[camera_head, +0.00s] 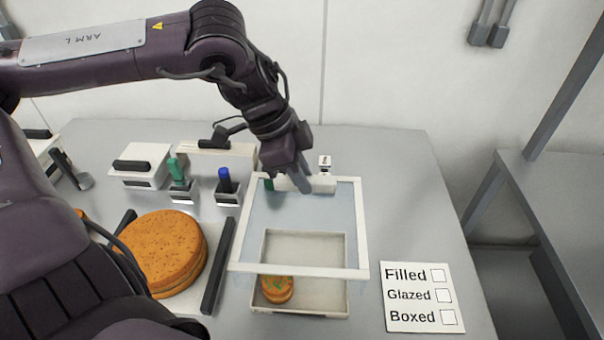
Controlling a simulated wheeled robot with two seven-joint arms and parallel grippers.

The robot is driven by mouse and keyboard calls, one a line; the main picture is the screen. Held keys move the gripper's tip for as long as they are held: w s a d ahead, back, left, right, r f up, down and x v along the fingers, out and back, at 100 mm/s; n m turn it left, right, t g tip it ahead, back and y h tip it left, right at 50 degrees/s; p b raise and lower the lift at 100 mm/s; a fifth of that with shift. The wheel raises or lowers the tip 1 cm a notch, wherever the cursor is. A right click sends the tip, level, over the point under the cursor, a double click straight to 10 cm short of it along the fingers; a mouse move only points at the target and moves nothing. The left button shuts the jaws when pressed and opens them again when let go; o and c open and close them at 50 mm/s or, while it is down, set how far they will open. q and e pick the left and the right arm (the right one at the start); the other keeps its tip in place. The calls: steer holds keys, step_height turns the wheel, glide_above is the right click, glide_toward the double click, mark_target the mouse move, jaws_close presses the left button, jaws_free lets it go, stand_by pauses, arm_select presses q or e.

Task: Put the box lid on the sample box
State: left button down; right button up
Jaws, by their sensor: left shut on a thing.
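The box lid (363,225) is a white square frame with a clear pane. My left gripper (300,184) is shut on it at its far edge. The sample box (335,312) is an open, pale tray on the table, with a small round (277,289) with green marks inside at its front left. The lid's near bar crosses over the box, and the box's far part shows through the pane. The box's front part is uncovered. The lid appears to be above the box, but the gap is hard to judge. My right gripper is not in view.
A large two-layer brown round (160,247) lies on the left, beside a dark bar (217,265). Small holders with a green-handled tool (178,170) and a blue-handled tool (226,180) stand behind. A checklist card (424,297) lies on the right; the table between card and back edge is clear.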

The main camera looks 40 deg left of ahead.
arm_select(q)
step_height(320, 180, down, 7)
steer(key=b, duration=0.5)
steer(key=shift+f+b, duration=0.2)
steer(key=shift+b, duration=0.2)
step_height(320, 180, down, 5)
steer(key=b, duration=0.3)
steer(key=shift+r, duration=0.2)
steer(key=shift+f, duration=0.2)
stand_by(0.7)
steer(key=c, duration=0.8)
jaws_free()
steer(key=shift+o, duration=0.2)
